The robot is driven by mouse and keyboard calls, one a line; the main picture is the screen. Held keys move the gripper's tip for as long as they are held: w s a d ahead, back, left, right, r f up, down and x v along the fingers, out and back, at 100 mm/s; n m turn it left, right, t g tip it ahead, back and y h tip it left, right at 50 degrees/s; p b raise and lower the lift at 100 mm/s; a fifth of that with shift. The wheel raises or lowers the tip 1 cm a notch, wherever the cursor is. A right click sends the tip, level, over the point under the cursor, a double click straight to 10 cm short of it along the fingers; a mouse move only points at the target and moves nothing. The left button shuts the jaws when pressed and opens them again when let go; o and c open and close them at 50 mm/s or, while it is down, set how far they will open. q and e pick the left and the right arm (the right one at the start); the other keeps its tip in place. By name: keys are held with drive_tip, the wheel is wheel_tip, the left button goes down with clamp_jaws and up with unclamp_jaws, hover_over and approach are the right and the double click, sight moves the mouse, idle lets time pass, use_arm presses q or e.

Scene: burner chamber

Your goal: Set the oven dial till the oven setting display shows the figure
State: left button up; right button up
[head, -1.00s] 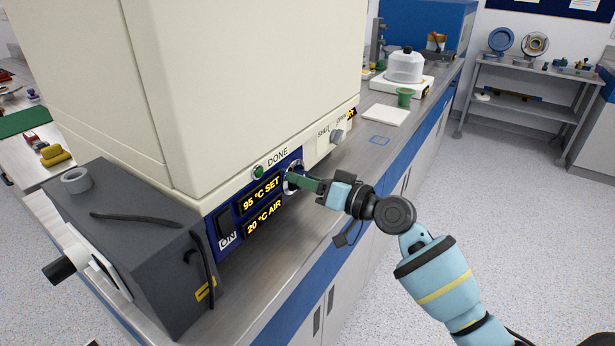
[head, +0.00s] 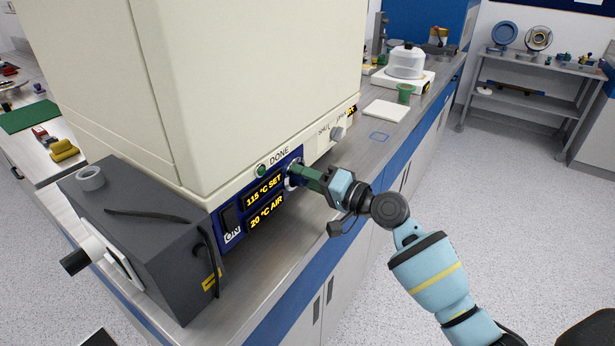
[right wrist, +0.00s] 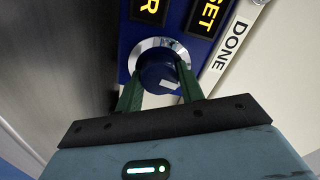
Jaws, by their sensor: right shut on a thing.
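The oven dial (right wrist: 158,72) is a dark blue knob with a white mark on a silver ring, in the right wrist view. In the head view its ring (head: 291,178) shows at the right end of the blue panel, partly hidden by my fingers. The oven setting display (head: 263,191) reads 115 °C SET in yellow. The air display (head: 266,214) below it reads 20 °C AIR. My right gripper (head: 303,176) is shut on the dial, with its green fingers on either side of the knob, as the right wrist view (right wrist: 160,88) shows. My left gripper is not in view.
A green button (head: 261,170) under DONE and a black switch (head: 228,217) sit on the oven front. A grey box (head: 140,245) with a hose stands left of the panel. The bench (head: 300,222) before the panel is bare.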

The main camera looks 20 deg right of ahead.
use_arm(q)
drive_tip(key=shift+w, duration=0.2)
use_arm(e)
drive_tip(key=shift+f, duration=0.1)
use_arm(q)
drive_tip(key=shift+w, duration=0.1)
use_arm(e)
drive_tip(key=o, duration=1)
drive_tip(key=shift+s, duration=0.1)
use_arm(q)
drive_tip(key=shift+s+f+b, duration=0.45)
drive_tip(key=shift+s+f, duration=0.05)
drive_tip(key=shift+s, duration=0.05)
use_arm(e)
drive_tip(key=v, duration=0.7)
drive_tip(key=shift+s+d, duration=0.2)
drive_tip(key=shift+s, duration=0.05)
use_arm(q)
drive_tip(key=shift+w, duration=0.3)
